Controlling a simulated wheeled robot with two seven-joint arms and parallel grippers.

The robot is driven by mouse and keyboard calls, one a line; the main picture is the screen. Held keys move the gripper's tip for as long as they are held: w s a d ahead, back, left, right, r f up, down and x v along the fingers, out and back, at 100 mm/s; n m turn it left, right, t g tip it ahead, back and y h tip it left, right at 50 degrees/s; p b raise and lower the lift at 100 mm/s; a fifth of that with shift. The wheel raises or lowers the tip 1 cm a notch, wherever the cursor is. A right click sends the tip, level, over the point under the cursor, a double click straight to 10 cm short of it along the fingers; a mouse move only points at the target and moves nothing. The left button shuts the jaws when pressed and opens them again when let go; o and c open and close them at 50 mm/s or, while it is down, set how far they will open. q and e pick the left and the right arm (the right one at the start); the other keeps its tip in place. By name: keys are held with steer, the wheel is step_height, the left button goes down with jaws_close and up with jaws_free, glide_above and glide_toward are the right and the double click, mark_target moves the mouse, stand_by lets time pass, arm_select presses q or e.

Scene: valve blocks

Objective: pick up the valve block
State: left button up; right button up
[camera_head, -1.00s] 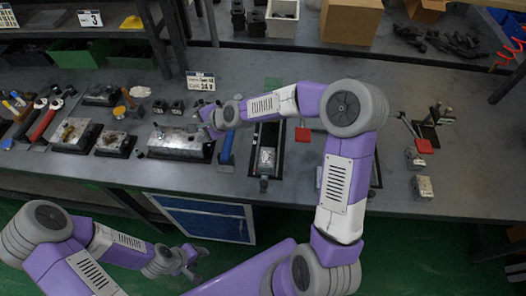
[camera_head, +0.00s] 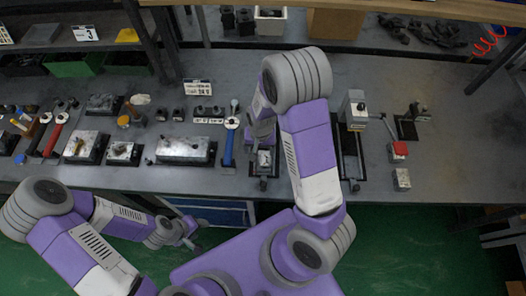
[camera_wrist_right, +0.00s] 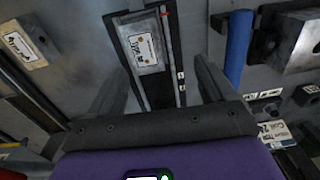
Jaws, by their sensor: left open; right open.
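A grey valve block with a white label (camera_wrist_right: 143,45) sits in a dark rail-like fixture. It also shows in the head view (camera_head: 264,159). My right gripper (camera_wrist_right: 158,88) is open and empty, and its two fingers point toward the fixture from above, with the labelled block between them in the picture but apart from them. In the head view the right forearm partly covers this spot. A second labelled block (camera_wrist_right: 22,42) lies to the left in the wrist view. My left gripper (camera_head: 186,236) is open and empty, low in front of the bench.
A blue-handled tool (camera_head: 230,148) stands beside the fixture. Metal blocks on dark bases (camera_head: 184,149) and hand tools lie to the left. A small grey block (camera_head: 402,179) and a red-topped piece (camera_head: 398,150) are at the right.

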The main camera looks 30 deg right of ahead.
mark_target(264, 159)
steer(key=shift+s+d+r, duration=0.3)
steer(key=shift+s+d, duration=0.1)
steer(key=shift+d, duration=0.1)
steer(key=shift+s+d+f, duration=0.15)
steer(key=shift+d+f, duration=0.05)
steer(key=shift+f, duration=0.05)
steer(key=f, duration=0.7)
steer(key=shift+s+f, duration=0.1)
steer(key=shift+s, duration=0.1)
steer(key=shift+c, duration=0.2)
steer(key=c, duration=1.4)
